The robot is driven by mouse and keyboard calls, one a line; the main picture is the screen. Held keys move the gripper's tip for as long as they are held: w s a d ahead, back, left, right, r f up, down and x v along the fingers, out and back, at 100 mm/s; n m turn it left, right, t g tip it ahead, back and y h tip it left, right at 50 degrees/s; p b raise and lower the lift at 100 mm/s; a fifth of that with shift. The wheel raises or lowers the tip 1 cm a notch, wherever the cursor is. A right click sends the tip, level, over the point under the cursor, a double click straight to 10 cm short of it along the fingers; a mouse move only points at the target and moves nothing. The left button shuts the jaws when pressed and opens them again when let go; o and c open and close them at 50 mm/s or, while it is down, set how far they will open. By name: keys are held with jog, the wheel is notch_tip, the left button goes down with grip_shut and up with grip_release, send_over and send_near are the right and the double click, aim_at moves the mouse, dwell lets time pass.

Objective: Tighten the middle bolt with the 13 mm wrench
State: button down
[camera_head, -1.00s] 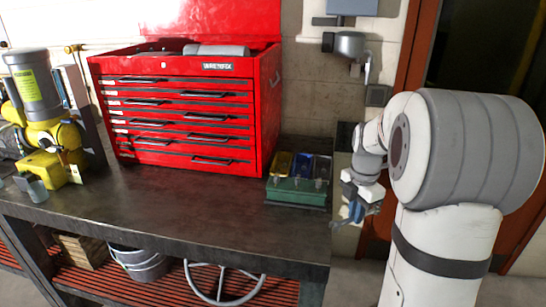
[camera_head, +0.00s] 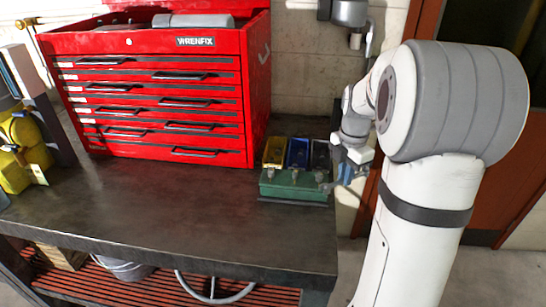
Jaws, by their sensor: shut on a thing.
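A green block (camera_head: 293,189) sits at the right end of the workbench, with a row of three small grey bolts along its front top. The middle bolt (camera_head: 295,176) stands in front of a blue part (camera_head: 298,152), between a yellow part and a dark one. My gripper (camera_head: 347,177) is just right of the green block, close to the right-hand bolt and apart from the middle one. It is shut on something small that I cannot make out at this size. I cannot pick out the 13 mm wrench clearly.
A red tool chest (camera_head: 160,95) stands on the dark workbench (camera_head: 170,212), left of the green block. A yellow machine (camera_head: 22,150) with a tag is at the left edge. The bench top in front of the chest is clear. A door is at the right.

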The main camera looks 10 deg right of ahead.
jog(key=shift+w+a, duration=0.1)
jog(key=shift+a, duration=0.05)
jog(key=w+a+r+n+p, duration=0.1)
jog(key=w+a+p, duration=0.1)
jog(key=a, duration=0.4)
jog(key=w+a+r+p, duration=0.1)
jog(key=a+p, duration=0.1)
jog(key=a, duration=0.4)
jog(key=w+a+r+n+p, duration=0.1)
jog(key=w+a+r+p, duration=0.15)
jog(key=a, duration=0.35)
jog(key=shift+s+d+f+n+b, duration=0.45)
jog(key=shift+s+f+n, duration=0.15)
jog(key=shift+n, duration=0.25)
jog(key=shift+s+d+f+n+b, duration=0.4)
jog(key=shift+s+f+n+b, duration=0.1)
jog(key=shift+f+n, duration=0.25)
jog(key=shift+s+d+f+n+b, duration=0.4)
jog(key=shift+s+f+n+b, duration=0.15)
jog(key=shift+n, duration=0.35)
jog(key=shift+f, duration=0.2)
jog(key=shift+w+f+b, duration=0.1)
jog(key=shift+f+b, duration=0.2)
jog(key=shift+f, duration=0.15)
jog(key=shift+f, duration=0.2)
